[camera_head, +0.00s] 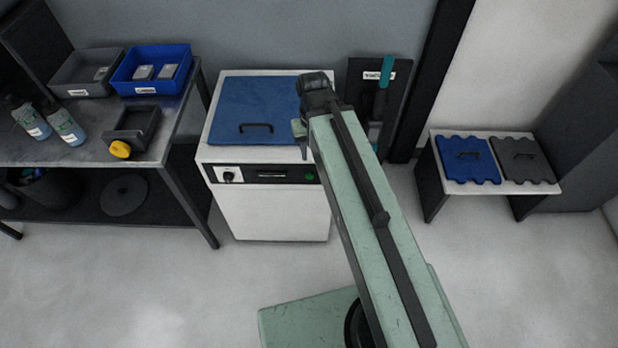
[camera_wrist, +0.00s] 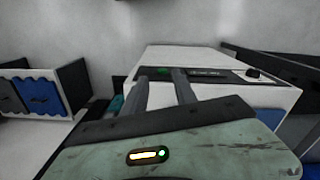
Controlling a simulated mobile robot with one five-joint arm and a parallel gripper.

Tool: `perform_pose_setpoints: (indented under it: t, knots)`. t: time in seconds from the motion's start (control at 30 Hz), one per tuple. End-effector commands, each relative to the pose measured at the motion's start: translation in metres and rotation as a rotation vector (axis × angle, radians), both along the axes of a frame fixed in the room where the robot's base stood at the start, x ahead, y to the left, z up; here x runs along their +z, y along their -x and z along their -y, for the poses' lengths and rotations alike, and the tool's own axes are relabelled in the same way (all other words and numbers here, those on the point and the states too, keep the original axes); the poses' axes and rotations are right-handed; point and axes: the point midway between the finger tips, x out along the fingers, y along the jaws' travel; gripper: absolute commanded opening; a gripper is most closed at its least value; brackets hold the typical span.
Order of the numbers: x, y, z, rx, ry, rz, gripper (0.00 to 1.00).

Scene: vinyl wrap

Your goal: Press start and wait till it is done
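A white machine (camera_head: 270,215) with a blue lid (camera_head: 255,108) stands against the wall. Its front panel (camera_head: 270,173) has a knob (camera_head: 229,174) on the left, a dark display in the middle and a green button (camera_head: 309,177) on the right. My gripper (camera_head: 303,152) hangs just above the panel's right end, partly hidden by my arm. In the wrist view, turned upside down, my two gripper fingers (camera_wrist: 162,74) stand apart with nothing between them. The green button (camera_wrist: 163,71) shows between their tips; whether they touch the panel I cannot tell.
A metal table (camera_head: 90,150) at the left holds a grey bin (camera_head: 85,92), a blue bin (camera_head: 126,86), bottles and a small dark tray. A low bench (camera_head: 445,190) at the right holds blue and dark lids. The floor in front is clear.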

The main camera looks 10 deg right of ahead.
Motion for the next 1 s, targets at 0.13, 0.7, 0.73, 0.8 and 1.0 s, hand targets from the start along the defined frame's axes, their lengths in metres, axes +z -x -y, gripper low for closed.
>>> perform_pose_setpoints:
  t: [0.13,0.7,0.73,0.8,1.0]
  knots:
    - [0.0000,0.0000,0.0000,0.000,0.000,0.000,0.00]
    - [0.0000,0.0000,0.0000,0.000,0.000,0.000,0.00]
    - [0.0000,0.0000,0.0000,0.000,0.000,0.000,0.00]
    - [0.0000,0.0000,0.0000,0.000,0.000,0.000,0.00]
    - [0.0000,0.0000,0.0000,0.000,0.000,0.000,0.00]
